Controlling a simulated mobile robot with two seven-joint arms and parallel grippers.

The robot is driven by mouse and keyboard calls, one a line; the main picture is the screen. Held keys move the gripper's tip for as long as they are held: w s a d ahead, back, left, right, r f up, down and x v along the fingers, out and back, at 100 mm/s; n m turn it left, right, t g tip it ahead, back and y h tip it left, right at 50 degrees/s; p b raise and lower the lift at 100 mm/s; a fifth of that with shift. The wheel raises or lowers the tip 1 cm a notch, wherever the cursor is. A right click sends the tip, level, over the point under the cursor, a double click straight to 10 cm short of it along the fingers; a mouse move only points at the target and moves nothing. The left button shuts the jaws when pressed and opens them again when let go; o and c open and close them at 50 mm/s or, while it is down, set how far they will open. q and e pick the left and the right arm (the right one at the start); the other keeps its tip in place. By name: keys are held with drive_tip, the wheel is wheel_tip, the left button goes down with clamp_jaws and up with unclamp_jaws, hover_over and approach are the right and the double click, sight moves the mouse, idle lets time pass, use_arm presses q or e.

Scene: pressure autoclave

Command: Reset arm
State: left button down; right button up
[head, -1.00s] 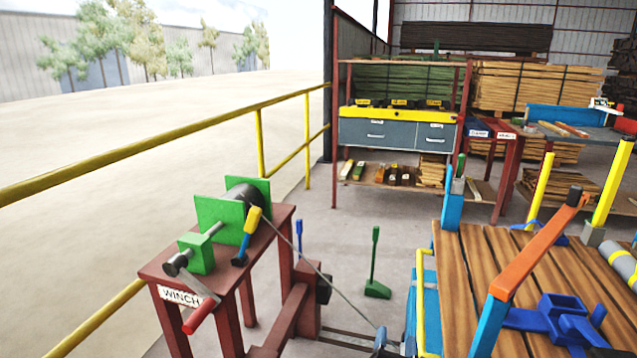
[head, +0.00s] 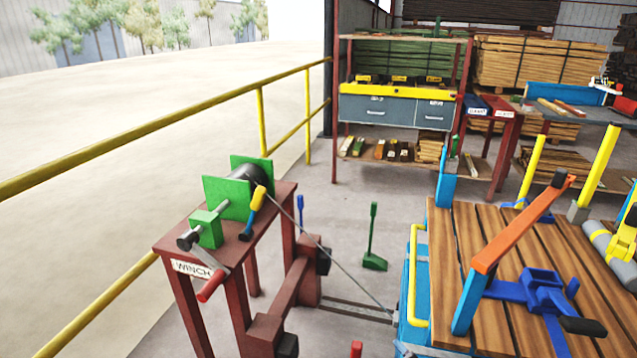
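Neither of my grippers shows in the head view. An orange arm with a black end (head: 522,222) slants up to the right from a blue post (head: 467,302) on the plank-topped cart (head: 445,235). A blue clamp-like fixture (head: 541,290) lies on the planks beside it, with a dark-ended handle (head: 583,326) at the front right. Which of these the task calls the arm I cannot tell.
A winch table (head: 165,249) stands left of the cart, with a green-sided winch (head: 226,198) and a cable running to the cart. A green lever (head: 373,235) stands between them. Yellow railing (head: 262,120) runs along the left. A shelf (head: 346,100) stands behind.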

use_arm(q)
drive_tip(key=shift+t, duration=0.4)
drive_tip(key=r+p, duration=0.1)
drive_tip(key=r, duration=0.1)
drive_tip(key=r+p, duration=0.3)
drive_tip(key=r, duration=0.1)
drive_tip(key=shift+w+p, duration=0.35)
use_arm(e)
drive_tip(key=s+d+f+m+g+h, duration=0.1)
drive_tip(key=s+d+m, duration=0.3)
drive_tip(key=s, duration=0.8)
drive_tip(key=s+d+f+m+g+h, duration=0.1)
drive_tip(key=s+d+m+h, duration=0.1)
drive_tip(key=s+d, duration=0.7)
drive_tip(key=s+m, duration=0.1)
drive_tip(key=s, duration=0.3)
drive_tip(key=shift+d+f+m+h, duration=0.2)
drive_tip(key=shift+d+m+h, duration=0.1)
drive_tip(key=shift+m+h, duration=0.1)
